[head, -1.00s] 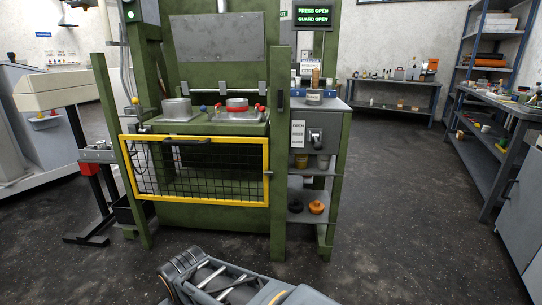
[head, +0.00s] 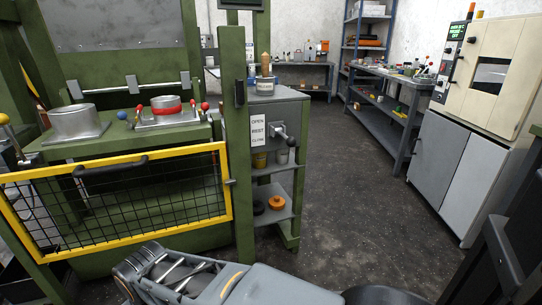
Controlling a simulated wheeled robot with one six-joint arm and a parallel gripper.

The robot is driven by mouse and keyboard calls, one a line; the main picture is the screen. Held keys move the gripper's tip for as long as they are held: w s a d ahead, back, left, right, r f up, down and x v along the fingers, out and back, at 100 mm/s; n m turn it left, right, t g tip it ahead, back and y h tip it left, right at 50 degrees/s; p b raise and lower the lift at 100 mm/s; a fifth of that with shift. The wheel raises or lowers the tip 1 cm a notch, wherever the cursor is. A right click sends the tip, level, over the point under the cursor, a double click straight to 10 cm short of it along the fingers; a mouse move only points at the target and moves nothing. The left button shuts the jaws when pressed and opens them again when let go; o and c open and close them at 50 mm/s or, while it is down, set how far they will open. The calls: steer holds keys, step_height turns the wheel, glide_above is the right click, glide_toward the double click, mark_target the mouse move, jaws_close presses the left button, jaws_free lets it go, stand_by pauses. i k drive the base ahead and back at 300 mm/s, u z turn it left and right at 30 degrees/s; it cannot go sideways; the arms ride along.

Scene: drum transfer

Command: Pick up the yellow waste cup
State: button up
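A dull yellow cup (head: 259,160), which looks like the waste cup, stands on the upper shelf of the side stand to the right of the green press. A grey cup (head: 282,156) stands just to its right. The shelf top above shades them and the details are small. My arm lies folded at the bottom of the head view, with what looks like my gripper (head: 165,272) at its left end. It is well apart from the cup and nearer to me. I cannot make out whether its fingers are open or shut.
The press's yellow-framed mesh guard (head: 120,195) and a green post (head: 237,150) stand left of the shelves. An orange piece (head: 276,202) and a black piece (head: 258,208) lie on the lower shelf. The floor right of the stand is clear, up to a cream-and-grey cabinet (head: 455,170).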

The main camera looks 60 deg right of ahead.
mark_target(259, 160)
steer(key=z, duration=0.9)
steer(key=i, duration=0.8)
steer(key=z, duration=0.85)
